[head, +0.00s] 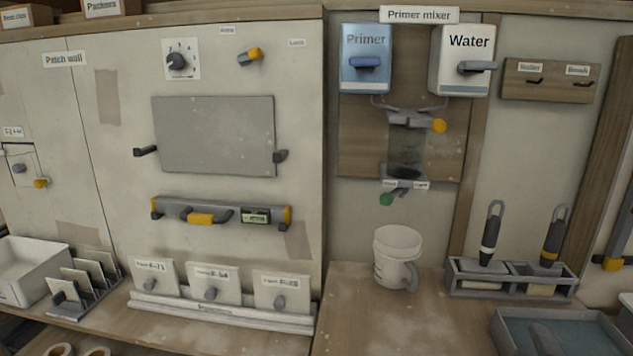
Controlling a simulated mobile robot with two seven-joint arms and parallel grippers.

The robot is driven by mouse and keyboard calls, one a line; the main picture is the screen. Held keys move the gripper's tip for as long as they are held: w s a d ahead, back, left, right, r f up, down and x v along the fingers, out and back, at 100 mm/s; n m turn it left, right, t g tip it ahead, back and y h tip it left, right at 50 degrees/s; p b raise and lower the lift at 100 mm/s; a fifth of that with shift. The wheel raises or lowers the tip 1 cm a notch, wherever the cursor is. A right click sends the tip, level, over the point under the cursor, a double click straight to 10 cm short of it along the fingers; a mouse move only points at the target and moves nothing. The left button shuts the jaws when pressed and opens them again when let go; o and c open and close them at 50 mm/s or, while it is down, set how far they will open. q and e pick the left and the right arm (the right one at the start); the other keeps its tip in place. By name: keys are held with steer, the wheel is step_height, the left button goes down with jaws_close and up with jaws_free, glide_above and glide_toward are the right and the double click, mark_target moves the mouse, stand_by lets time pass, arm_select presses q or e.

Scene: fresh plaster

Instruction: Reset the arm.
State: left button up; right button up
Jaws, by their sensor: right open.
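The task names no object apart from the arm. My left gripper is not in view.
A white cup (397,255) stands under the primer mixer (408,140). Two brushes stand in a grey holder (510,280) to its right. Sample tiles stand in a rack (220,315) below the patch wall. The counter (400,325) before the cup is clear.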

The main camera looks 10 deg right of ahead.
steer(key=s+a+f+m+g+y, duration=0.8)
steer(key=s+a+f+g, duration=0.45)
steer(key=s+a, duration=0.4)
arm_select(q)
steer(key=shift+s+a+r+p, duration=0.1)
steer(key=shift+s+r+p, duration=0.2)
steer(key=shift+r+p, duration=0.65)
arm_select(e)
steer(key=w+a+f+t, duration=0.2)
steer(key=w+f+t, duration=0.5)
steer(key=shift+w+a+f+m+y, duration=0.2)
steer(key=shift+m+y, duration=0.1)
steer(key=shift+y, duration=0.1)
